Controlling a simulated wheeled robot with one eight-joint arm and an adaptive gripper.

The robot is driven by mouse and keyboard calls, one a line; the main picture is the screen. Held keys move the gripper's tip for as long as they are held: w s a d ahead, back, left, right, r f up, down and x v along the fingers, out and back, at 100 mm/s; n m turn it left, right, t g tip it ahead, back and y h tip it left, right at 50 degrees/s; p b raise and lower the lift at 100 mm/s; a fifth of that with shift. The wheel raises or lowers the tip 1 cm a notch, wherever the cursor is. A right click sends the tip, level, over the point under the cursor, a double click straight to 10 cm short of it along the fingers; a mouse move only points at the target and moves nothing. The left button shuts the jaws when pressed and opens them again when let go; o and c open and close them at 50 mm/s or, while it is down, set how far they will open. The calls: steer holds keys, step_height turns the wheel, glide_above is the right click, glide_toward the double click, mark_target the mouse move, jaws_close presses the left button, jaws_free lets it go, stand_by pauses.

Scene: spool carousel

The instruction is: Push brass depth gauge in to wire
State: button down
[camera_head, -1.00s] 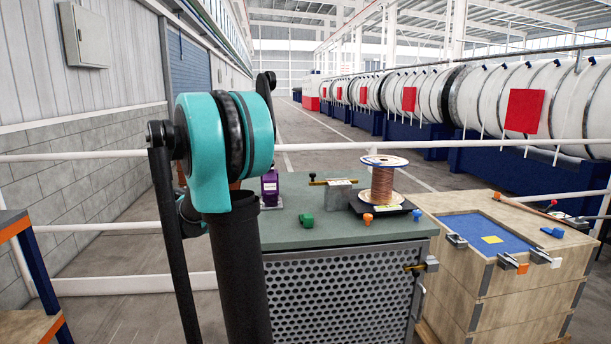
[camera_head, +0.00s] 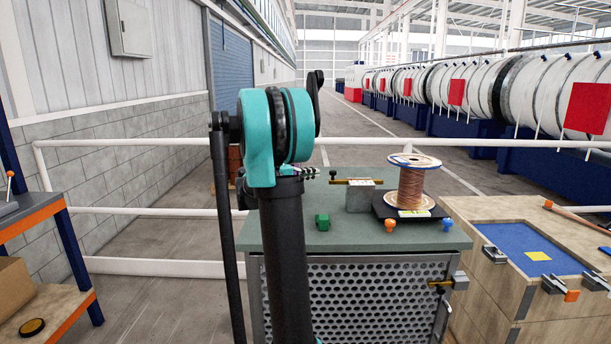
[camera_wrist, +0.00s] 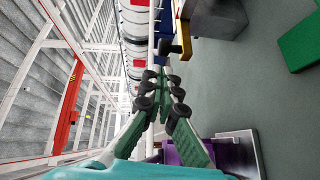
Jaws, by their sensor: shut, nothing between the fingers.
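The brass depth gauge (camera_head: 362,182) is a thin rod lying across the top of a grey block (camera_head: 360,200) on the green-topped cabinet. Its right end points at the copper wire (camera_head: 411,188) on the spool, with a small gap showing in the head view. In the wrist view the gauge's brass end (camera_wrist: 175,46) sticks out from the grey block (camera_wrist: 212,16). My gripper (camera_wrist: 166,78) is shut and empty, with its fingertips just short of that brass end in the picture. I cannot tell whether they touch. In the head view my arm mostly hides the gripper.
A purple device (camera_wrist: 190,152) lies close below my fingers in the wrist view. A wooden crate (camera_head: 485,300) stands at right, a shelf (camera_head: 40,222) at left.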

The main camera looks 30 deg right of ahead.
steer(key=shift+w+d+f, duration=0.1)
steer(key=shift+d+f, duration=0.05)
steer(key=shift+d, duration=0.9)
steer(key=shift+w+d+f, duration=0.1)
steer(key=shift+d, duration=0.9)
steer(key=s+d, duration=0.4)
steer(key=d, duration=0.2)
steer(key=shift+s+d, duration=0.2)
steer(key=shift+d, duration=0.2)
